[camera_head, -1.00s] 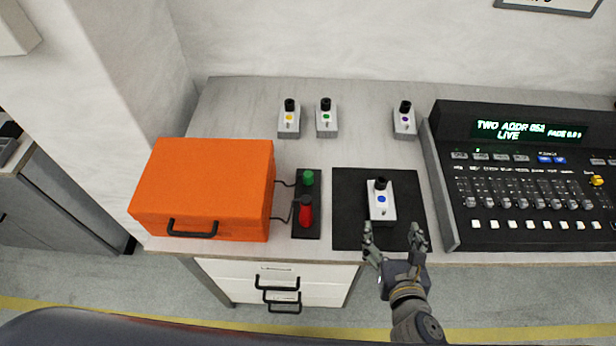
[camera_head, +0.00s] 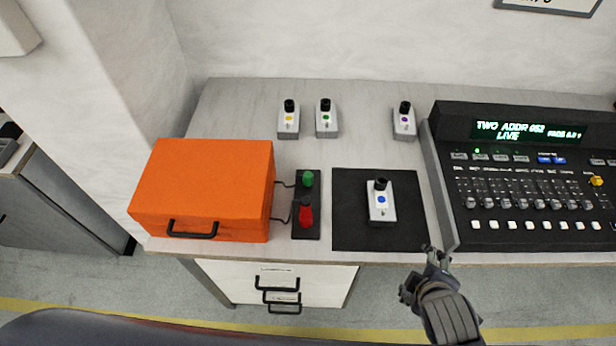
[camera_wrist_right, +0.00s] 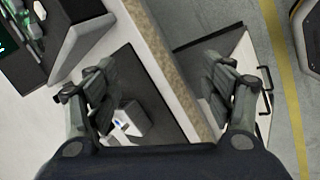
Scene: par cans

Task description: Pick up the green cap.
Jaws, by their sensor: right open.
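The green cap (camera_head: 308,179) sits at the back of a narrow black base (camera_head: 307,228), just right of the orange case. A red cap or handle (camera_head: 306,214) is in front of it on the same base. My right gripper (camera_head: 418,273) is open and empty, off the front edge of the counter, to the right of and well in front of the green cap. In the right wrist view its two fingers (camera_wrist_right: 160,92) are spread, with the counter edge between them. The green cap is not visible in that view. My left gripper is not in view.
The orange case (camera_head: 200,185) stands left of the base. A white box with a blue dot (camera_head: 382,205) stands on a black mat (camera_head: 350,232). Several similar boxes stand behind. A lighting console (camera_head: 520,170) fills the right side. Drawer handles (camera_head: 278,283) project below the counter.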

